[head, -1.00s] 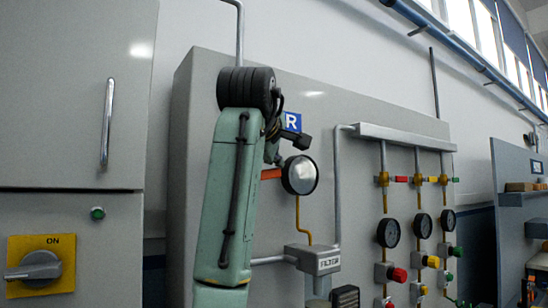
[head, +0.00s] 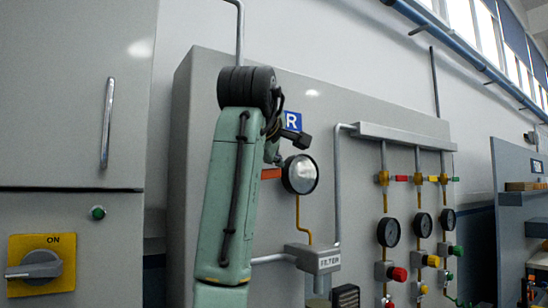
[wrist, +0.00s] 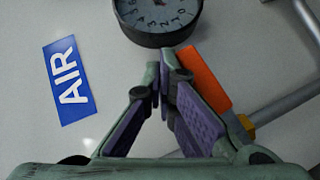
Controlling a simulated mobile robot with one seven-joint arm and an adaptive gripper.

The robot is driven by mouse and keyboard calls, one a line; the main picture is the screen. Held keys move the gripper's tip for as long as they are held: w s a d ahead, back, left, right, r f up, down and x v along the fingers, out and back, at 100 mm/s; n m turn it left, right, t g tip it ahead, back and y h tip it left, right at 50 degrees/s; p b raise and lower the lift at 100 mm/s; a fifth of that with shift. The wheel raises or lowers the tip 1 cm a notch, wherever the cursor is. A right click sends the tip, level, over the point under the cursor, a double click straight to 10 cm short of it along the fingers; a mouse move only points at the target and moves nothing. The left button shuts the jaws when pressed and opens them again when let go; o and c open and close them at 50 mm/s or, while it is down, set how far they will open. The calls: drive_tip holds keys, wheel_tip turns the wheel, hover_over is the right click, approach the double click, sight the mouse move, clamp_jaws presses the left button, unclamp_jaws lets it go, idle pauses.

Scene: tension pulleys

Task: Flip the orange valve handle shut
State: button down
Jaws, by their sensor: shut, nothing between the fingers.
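The orange valve handle (wrist: 204,76) shows in the wrist view just right of my fingertips, slanting down to the right towards a brass fitting (wrist: 246,123) on a grey pipe. My gripper (wrist: 163,82) is shut and empty. Its right finger overlaps the handle's left edge in the picture; I cannot tell whether they touch. In the head view a short piece of the orange handle (head: 271,174) shows between my arm and the round gauge. My arm hides the rest of it and the valve body.
A round gauge (wrist: 158,18) sits just above my fingertips in the wrist view. A blue AIR sign (wrist: 70,80) is on the panel at left. In the head view, a filter box (head: 314,258) and several gauges and knobs lie to the right. A grey cabinet (head: 70,95) stands at left.

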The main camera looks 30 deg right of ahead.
drive_tip(key=v, duration=1.2)
drive_tip(key=shift+s, duration=0.1)
